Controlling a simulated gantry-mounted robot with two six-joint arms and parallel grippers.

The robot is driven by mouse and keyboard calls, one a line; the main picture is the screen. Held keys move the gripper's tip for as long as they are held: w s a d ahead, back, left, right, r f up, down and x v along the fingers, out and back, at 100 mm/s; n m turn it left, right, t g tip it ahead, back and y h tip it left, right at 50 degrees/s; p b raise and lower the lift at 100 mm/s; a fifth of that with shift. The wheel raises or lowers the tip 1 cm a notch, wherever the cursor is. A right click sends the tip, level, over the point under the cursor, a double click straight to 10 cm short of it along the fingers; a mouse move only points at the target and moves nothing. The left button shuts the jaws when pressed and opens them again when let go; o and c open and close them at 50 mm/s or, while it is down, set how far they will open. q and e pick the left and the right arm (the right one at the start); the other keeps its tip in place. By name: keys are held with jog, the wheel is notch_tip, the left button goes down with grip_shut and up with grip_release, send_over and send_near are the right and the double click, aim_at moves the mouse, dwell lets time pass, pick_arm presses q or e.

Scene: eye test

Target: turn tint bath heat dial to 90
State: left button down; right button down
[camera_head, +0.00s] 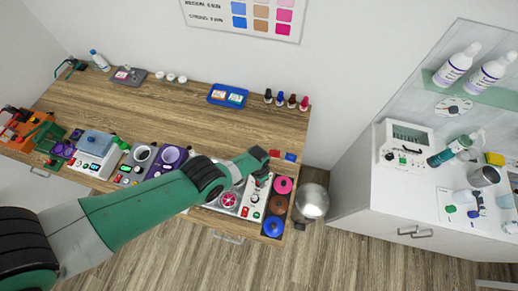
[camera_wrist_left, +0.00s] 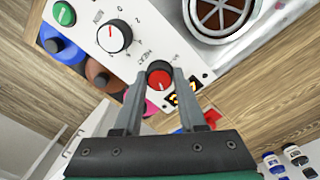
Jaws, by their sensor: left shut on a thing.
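The heat dial (camera_wrist_left: 159,79) is a red knob in a dark ring on a white panel (camera_wrist_left: 146,43), with "HEAT" printed beside it. My left gripper (camera_wrist_left: 158,88) is shut on this dial, one finger on each side. A small pale mark shows on the dial's face. A dark display (camera_wrist_left: 184,97) with yellow digits sits beside it, partly hidden by a finger, and I cannot read it. The tint bath (camera_wrist_left: 224,14) is a metal basin with a strainer over reddish-brown liquid. In the head view my left gripper (camera_head: 262,178) reaches over the panel and hides the dial.
A white knob (camera_wrist_left: 114,38) and green button (camera_wrist_left: 64,14) share the panel. Pink (camera_head: 283,185), brown (camera_head: 277,204) and blue (camera_head: 273,226) round items stand right of it. A purple-ringed device (camera_head: 173,157) is to the left. The desk behind (camera_head: 180,112) is mostly clear.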

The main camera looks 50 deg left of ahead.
pick_arm(q)
jog(key=m, duration=1.2)
jog(key=shift+b, duration=0.35)
jog(key=shift+m, duration=0.3)
jog(key=shift+c, duration=2.4)
grip_release()
jog(key=r+p, duration=0.7)
jog(key=shift+w+r, duration=0.2)
jog(key=shift+r, duration=0.05)
